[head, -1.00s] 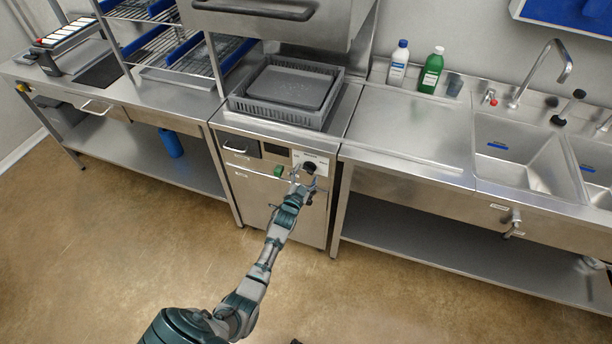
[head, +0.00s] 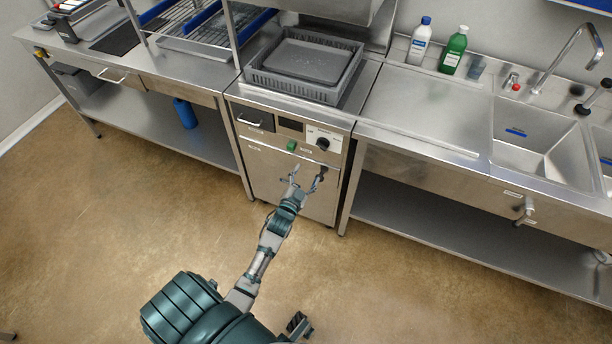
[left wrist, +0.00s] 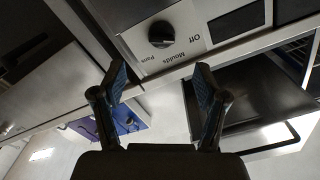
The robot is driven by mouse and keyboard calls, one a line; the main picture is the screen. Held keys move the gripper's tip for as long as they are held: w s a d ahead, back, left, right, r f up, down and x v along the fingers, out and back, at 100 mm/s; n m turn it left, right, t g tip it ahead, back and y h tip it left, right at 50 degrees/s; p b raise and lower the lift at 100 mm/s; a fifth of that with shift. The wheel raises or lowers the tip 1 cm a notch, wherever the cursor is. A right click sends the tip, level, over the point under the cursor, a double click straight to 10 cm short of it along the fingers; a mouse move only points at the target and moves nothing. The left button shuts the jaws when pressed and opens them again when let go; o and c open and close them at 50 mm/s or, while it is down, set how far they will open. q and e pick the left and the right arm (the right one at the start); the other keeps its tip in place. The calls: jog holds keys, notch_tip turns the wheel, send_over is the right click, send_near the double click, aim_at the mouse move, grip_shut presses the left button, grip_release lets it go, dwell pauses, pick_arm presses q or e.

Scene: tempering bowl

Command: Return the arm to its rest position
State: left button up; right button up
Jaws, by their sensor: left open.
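My left gripper (head: 307,178) is open and empty in front of the steel machine (head: 262,170), below and apart from its black knob (head: 323,144). In the left wrist view, the two open fingers (left wrist: 160,84) have nothing between them. The knob (left wrist: 161,34) shows beyond them on a pale panel, upside down, with the words "Off", "Moulds" and "Pans" around it. I cannot tell its setting for certain. My left arm reaches up from the bottom of the head view.
A grey basket with a dark tray (head: 300,89) stands on the machine. A green button (head: 292,146) is left of the knob. White (head: 420,41) and green (head: 453,50) bottles stand right, near the sink (head: 540,140). The floor (head: 100,220) before the counters is open.

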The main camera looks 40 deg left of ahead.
dwell(0.4)
pick_arm(q)
jog(key=s+d+f+g+h+p, duration=0.25)
jog(key=s+d+f, duration=0.2)
jog(key=f, duration=0.45)
jog(key=s+d+f+g+h+p, duration=0.1)
jog(key=s+d+f+g, duration=0.4)
jog(key=f, duration=0.4)
jog(key=s+d+f+g+p, duration=0.1)
jog(key=s+f, duration=0.3)
jog(key=s, duration=0.5)
jog(key=s+d+f+g+p, duration=0.1)
jog(key=s+d+f+g, duration=0.3)
jog(key=s, duration=0.5)
jog(key=s+d+f+g+h+p, duration=0.1)
jog(key=s+d+f+g, duration=0.1)
jog(key=s, duration=0.8)
notch_tip(320, 180, down, 2)
jog(key=shift+d+f+n+g, duration=0.15)
jog(key=shift+d+n+g, duration=0.1)
jog(key=shift+n+g, duration=0.2)
pick_arm(e)
jog(key=s+f, duration=0.4)
jog(key=f, duration=1.3)
jog(key=shift+d+g, duration=0.2)
jog(key=shift+g, duration=0.1)
